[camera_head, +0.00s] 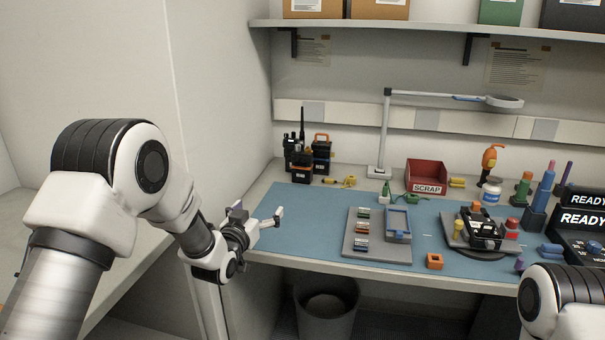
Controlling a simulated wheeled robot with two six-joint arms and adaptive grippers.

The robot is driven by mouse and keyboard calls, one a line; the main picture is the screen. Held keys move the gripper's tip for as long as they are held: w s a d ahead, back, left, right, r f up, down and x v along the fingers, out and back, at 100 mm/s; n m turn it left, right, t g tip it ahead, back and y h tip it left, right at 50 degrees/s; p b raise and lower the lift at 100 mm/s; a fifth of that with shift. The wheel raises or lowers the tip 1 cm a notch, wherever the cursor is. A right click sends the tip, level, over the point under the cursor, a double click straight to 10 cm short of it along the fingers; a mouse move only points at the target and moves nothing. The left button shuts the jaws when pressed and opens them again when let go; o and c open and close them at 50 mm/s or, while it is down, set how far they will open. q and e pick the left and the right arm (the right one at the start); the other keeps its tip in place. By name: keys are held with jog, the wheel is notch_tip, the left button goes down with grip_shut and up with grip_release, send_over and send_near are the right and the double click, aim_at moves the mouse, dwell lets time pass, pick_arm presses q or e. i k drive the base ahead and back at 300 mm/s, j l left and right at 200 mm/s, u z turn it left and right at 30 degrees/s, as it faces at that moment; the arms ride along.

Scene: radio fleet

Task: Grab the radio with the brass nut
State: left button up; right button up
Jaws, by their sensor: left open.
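Several dark radios (301,162) with orange parts stand in a group at the back left of the bench, one with a tall antenna. A black device (483,228), perhaps an opened radio, lies on a grey fixture at the right. No brass nut can be made out on any of them at this size. My left gripper (259,215) is open and empty at the left front edge of the blue mat (310,225), apart from the radios. Only part of my right arm shows at the bottom right; its gripper is out of view.
A red SCRAP bin (427,175) and a lamp (384,140) stand behind. READY displays (583,219) are at right. The mat's left part is clear.

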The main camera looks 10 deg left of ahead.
aim_at(302, 164)
jog(key=i+l, duration=0.1)
jog(key=i, duration=0.9)
